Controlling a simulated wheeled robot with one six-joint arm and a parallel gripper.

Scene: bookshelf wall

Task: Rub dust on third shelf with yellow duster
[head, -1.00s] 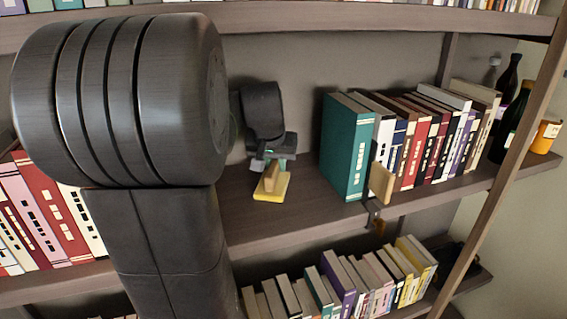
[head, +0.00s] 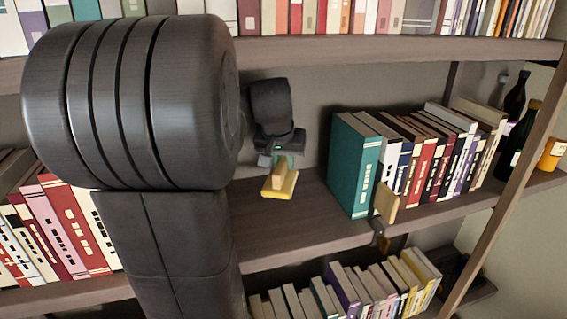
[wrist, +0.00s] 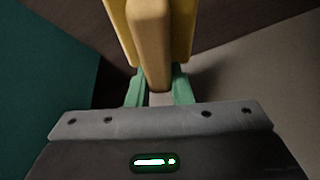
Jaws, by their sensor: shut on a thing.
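The yellow duster (head: 289,186) has a tan wooden handle (head: 279,174) and a yellow pad. My gripper (head: 279,160) is shut on its handle. In the head view the duster is at the shelf board (head: 290,222), in the bare stretch left of the teal book; I cannot tell whether the pad touches the wood. In the wrist view the green fingers (wrist: 158,90) close around the handle (wrist: 152,40), with the yellow pad (wrist: 119,25) beyond it. No dust can be made out on the board.
A teal book (head: 354,165) starts a row of books on the right of this shelf. Dark bottles (head: 520,130) and an orange container (head: 551,153) stand at the far right. More books fill the left, upper and lower shelves.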

